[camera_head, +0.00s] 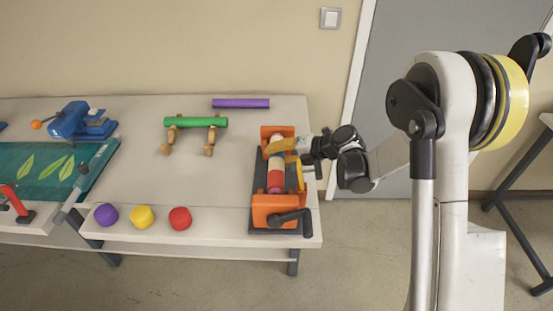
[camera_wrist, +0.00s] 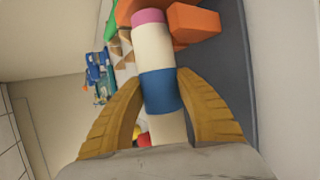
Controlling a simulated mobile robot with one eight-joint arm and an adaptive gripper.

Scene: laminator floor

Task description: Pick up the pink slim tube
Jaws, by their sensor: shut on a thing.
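A banded tube (camera_wrist: 158,90) lies between the yellow fingers of my gripper (camera_wrist: 162,82) in the wrist view. It shows white and blue bands and a pink far end (camera_wrist: 148,16). I cannot tell whether the pink part is a separate tube. The fingers are shut on the tube's sides around the blue band. In the head view my gripper (camera_head: 287,158) reaches from the right over the orange-ended machine (camera_head: 275,212). There the banded tube (camera_head: 276,178) lies between the orange ends, with red showing too. No separate all-pink tube shows in the head view.
A green tube (camera_head: 195,122) rests on wooden stands; a purple tube (camera_head: 240,103) lies behind. Purple (camera_head: 105,214), yellow (camera_head: 142,216) and red (camera_head: 180,218) knobs line the table's front. A black crank (camera_head: 290,216) is at the machine's front. The table middle (camera_head: 150,175) is clear.

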